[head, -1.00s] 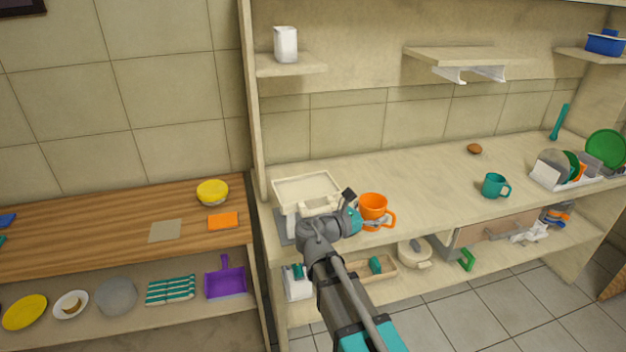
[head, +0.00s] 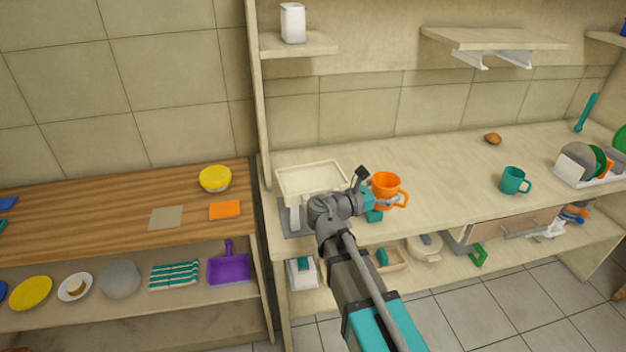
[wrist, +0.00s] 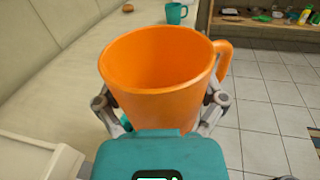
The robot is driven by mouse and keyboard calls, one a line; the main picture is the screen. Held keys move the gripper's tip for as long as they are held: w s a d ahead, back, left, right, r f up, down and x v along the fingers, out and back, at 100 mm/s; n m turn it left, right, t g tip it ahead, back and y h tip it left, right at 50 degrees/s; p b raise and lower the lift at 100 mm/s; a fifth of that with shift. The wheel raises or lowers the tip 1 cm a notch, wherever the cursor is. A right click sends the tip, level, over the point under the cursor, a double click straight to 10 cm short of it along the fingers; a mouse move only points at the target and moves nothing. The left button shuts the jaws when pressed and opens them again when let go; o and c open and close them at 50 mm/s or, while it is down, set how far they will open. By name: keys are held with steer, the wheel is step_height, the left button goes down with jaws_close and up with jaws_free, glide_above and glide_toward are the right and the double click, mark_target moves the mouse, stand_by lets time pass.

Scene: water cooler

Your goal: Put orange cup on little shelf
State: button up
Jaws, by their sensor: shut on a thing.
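The orange cup (head: 387,186) is upright, with its handle to the right. My gripper (head: 380,201) is shut on the cup; in the wrist view its fingers (wrist: 161,110) clasp both sides of the orange cup (wrist: 160,75). The cup appears over the front part of the counter; its base is hidden, so I cannot tell if it touches. Above the counter, a small bracketed shelf (head: 490,38) on the right is empty. Another small shelf (head: 315,46) at the left holds a white container (head: 292,23). I cannot tell which is the little shelf.
A cream tray machine (head: 312,178) stands left of the cup. A teal mug (head: 514,181), a brown object (head: 492,138) and a dish rack (head: 585,174) are farther right on the counter (head: 440,165). The counter between cup and teal mug is clear.

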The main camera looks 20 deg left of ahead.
steer(key=shift+r, duration=0.1)
steer(key=s+a+r+n+t+y+p, duration=0.1)
steer(key=s+a+r+p, duration=0.2)
steer(key=a+r+p, duration=0.3)
steer(key=s+a+r+n+t+y+p, duration=0.1)
steer(key=s+a+r+y+p, duration=0.1)
steer(key=a+r+p, duration=0.4)
steer(key=shift+s+a+r+n, duration=0.15)
steer(key=shift+s+a+n, duration=0.2)
steer(key=shift+s, duration=0.5)
steer(key=shift+w+a, duration=0.1)
steer(key=w+a+f+b, duration=0.2)
steer(key=w+f, duration=0.1)
steer(key=w+a+f+b, duration=0.3)
steer(key=w, duration=0.1)
steer(key=w+a+f+b, duration=0.3)
steer(key=shift+w, duration=0.2)
steer(key=shift+d, duration=0.15)
